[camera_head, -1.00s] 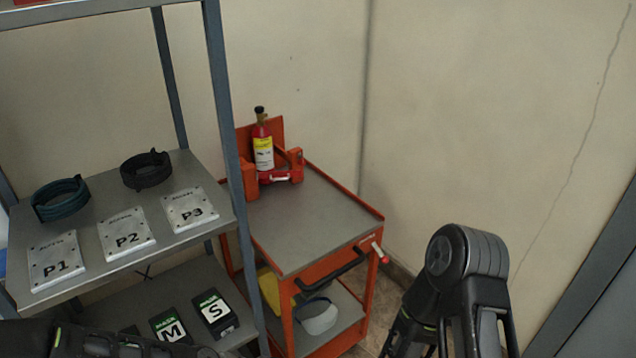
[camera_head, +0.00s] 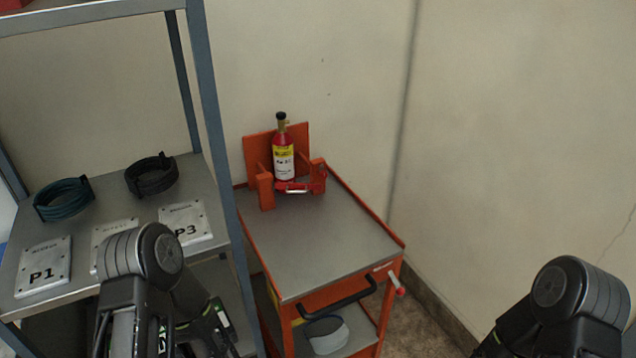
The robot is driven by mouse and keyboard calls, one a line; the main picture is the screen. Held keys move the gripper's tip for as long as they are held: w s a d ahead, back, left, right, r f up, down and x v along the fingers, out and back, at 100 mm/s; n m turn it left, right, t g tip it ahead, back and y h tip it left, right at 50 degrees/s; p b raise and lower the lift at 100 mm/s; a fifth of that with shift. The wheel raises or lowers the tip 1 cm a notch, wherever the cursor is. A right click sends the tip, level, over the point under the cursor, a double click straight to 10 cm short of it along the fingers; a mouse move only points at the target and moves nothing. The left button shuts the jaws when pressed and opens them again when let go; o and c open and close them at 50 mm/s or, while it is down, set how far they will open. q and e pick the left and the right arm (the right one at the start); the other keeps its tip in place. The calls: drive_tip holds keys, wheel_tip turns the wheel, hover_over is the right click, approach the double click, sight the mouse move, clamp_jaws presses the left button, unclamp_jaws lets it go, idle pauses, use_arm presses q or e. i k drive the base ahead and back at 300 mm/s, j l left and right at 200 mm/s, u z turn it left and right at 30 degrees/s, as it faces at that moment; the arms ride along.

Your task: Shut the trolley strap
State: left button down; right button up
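The orange trolley (camera_head: 320,237) stands in the middle, by the wall corner. At its back a red bottle (camera_head: 282,157) with a yellow and white label and black cap stands upright against an orange back plate. Orange side blocks (camera_head: 265,190) flank it. The red strap (camera_head: 312,187), with a pale handle piece, lies low in front of the bottle near the right block; whether its end is fastened is too small to tell. My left arm shows at lower left and my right arm at lower right, both well short of the bottle. Neither gripper's fingertips show.
A grey metal shelf (camera_head: 202,90) on the left holds two dark rings (camera_head: 64,199) and plates marked P1 (camera_head: 43,268) and P3. The trolley top is clear in front of the bottle. A black push handle (camera_head: 340,305) juts from its front.

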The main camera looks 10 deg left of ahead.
sight(286, 186)
drive_tip(key=i+l, duration=0.4)
drive_tip(key=l, duration=0.2)
drive_tip(key=i+l+z, duration=0.1)
drive_tip(key=i+l, duration=0.3)
drive_tip(key=l, duration=0.15)
